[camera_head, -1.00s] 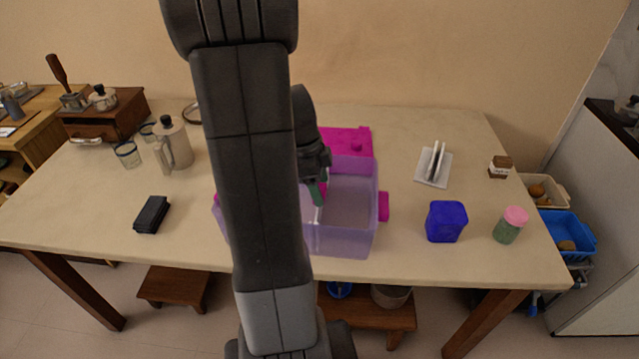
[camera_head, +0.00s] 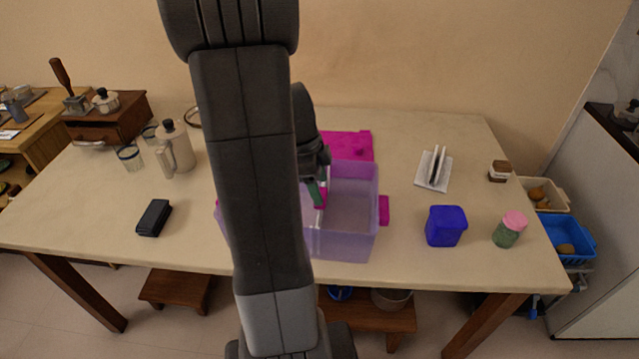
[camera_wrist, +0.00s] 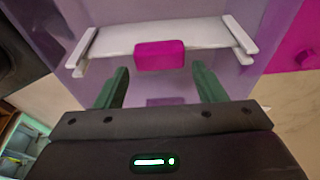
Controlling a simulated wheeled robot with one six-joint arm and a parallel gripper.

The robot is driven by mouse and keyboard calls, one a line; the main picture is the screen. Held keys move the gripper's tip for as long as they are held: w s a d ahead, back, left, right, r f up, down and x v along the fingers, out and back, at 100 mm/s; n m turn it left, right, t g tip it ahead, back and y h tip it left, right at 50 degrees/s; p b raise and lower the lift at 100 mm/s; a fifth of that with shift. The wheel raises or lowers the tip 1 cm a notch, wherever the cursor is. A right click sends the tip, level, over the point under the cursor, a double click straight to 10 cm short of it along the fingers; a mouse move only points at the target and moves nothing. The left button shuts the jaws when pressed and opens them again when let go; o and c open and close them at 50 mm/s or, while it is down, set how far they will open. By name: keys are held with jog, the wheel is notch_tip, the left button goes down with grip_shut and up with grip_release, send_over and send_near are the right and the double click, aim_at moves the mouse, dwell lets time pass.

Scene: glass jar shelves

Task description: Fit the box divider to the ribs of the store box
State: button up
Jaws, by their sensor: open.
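The purple translucent store box (camera_head: 348,240) stands on the table, with its left part hidden behind my arm in the head view. In the wrist view the white box divider (camera_wrist: 112,40) stands across the inside of the box (camera_wrist: 185,8), its ends beside pale upright strips that look like the ribs. Whether it is fully seated, I cannot tell. A magenta grip (camera_wrist: 160,55) is on the divider's middle. My gripper (camera_wrist: 157,85) is open, its green fingers apart on either side of the magenta grip and short of it. It also shows over the box in the head view (camera_head: 317,194).
A magenta lid-like panel (camera_head: 348,143) lies behind the box. A blue container (camera_head: 445,226), a pink-topped jar (camera_head: 509,230) and a white holder (camera_head: 434,170) stand to the right. A black case (camera_head: 154,217) and a metal pot (camera_head: 176,148) are to the left.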

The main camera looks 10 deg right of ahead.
jog(key=shift+p+v, duration=0.8)
jog(key=shift+v, duration=0.6)
jog(key=v, duration=1.3)
jog(key=shift+r+p, duration=0.3)
jog(key=shift+r, duration=0.1)
jog(key=shift+a+f, duration=0.1)
jog(key=shift+a, duration=0.05)
dwell(0.3)
jog(key=b+x, duration=0.1)
jog(key=x, duration=1.3)
